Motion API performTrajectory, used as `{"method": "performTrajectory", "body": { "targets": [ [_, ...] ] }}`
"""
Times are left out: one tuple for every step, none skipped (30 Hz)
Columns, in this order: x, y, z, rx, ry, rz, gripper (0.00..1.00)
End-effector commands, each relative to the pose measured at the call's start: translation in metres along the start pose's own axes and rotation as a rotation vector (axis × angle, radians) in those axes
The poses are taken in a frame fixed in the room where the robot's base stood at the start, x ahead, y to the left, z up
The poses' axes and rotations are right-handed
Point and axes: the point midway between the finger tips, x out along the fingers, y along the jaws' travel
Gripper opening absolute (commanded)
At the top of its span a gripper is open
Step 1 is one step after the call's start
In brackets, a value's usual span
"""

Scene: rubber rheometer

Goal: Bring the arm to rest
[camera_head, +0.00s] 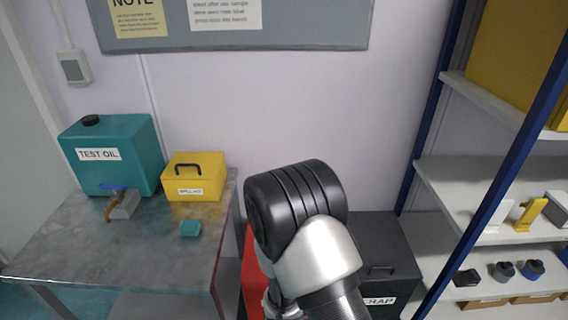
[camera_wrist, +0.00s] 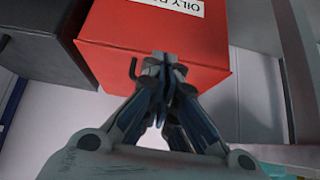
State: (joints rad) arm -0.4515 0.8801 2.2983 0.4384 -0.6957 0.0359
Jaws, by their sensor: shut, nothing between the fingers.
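My gripper (camera_wrist: 162,68) shows in the wrist view with its fingers together and nothing between them. Its fingertips appear in front of a red bin (camera_wrist: 125,32) labelled "OILY"; whether they touch it I cannot tell. In the head view my arm rises at the lower middle, bent at a black joint, and my gripper is hidden there. Part of the red bin also shows in the head view (camera_head: 252,275), left of my arm.
A black scrap bin (camera_head: 385,250) stands right of my arm. Shelving (camera_head: 470,190) with blue posts stands at right.

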Motion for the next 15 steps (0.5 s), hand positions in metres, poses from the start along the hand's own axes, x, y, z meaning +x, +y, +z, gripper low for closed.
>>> {"method": "performTrajectory", "body": {
  "targets": [
    [-0.002,0.000,-0.003,0.003,0.001,-0.002,0.00],
    [-0.004,0.000,-0.006,0.006,-0.001,-0.005,0.00],
    [-0.008,-0.001,-0.012,0.011,-0.003,-0.011,0.00],
    [-0.013,-0.001,-0.017,0.017,-0.007,-0.016,0.00],
    [-0.018,-0.001,-0.024,0.022,-0.011,-0.023,0.00],
    [-0.028,-0.001,-0.034,0.029,-0.019,-0.036,0.00],
    [-0.036,-0.001,-0.043,0.036,-0.025,-0.045,0.00],
    [-0.046,0.000,-0.051,0.042,-0.032,-0.055,0.00],
    [-0.060,0.001,-0.062,0.047,-0.043,-0.070,0.00],
    [-0.072,0.003,-0.070,0.052,-0.052,-0.079,0.00],
    [-0.084,0.005,-0.077,0.053,-0.061,-0.089,0.00],
    [-0.099,0.008,-0.086,0.056,-0.072,-0.100,0.00],
    [-0.112,0.011,-0.091,0.055,-0.080,-0.109,0.00],
    [-0.124,0.014,-0.096,0.055,-0.088,-0.115,0.00],
    [-0.141,0.019,-0.102,0.053,-0.097,-0.124,0.00]
  ]
}}
